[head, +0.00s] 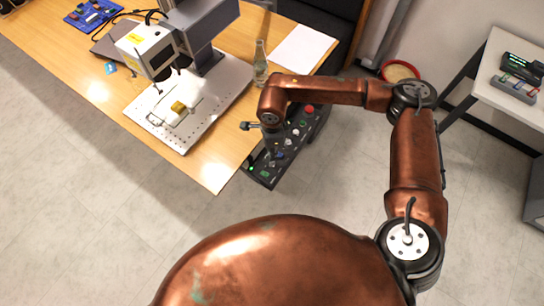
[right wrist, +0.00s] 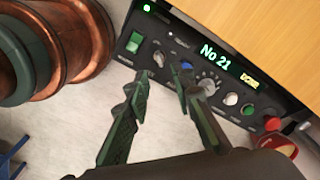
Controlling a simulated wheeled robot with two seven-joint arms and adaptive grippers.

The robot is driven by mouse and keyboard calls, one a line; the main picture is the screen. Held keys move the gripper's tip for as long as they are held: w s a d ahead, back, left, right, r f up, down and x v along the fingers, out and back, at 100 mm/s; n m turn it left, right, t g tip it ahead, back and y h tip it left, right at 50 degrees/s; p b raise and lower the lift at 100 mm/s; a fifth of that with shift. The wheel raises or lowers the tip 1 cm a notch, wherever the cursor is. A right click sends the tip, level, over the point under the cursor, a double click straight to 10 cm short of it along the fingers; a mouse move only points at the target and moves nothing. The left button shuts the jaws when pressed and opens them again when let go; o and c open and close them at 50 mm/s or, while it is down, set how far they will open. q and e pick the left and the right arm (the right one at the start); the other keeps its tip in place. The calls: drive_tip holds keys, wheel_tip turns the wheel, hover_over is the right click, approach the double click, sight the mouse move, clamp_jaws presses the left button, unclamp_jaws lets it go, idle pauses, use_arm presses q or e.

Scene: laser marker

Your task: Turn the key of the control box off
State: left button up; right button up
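The black control box (head: 262,182) is at the right edge of the wooden table, and its panel (right wrist: 178,24) fills the upper part of the right wrist view. A small silver fitting that looks like the key (right wrist: 158,58) shows just beyond my right fingertips. My right gripper (right wrist: 160,74) is open, its two dark fingers apart with nothing held between them. In the head view my right gripper (head: 271,140) is over the panel, partly hidden by its arm. Whether a finger touches the panel cannot be told. My left gripper is not in view.
The panel has a lit display (right wrist: 215,54) reading "No 21", a silver dial (right wrist: 208,85) and a red button (right wrist: 272,124). The laser marker (head: 150,50), a glass bottle (head: 260,65) and white paper (head: 302,48) are on the table. The floor in front is clear.

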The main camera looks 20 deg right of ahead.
drive_tip(key=shift+r, duration=2.25)
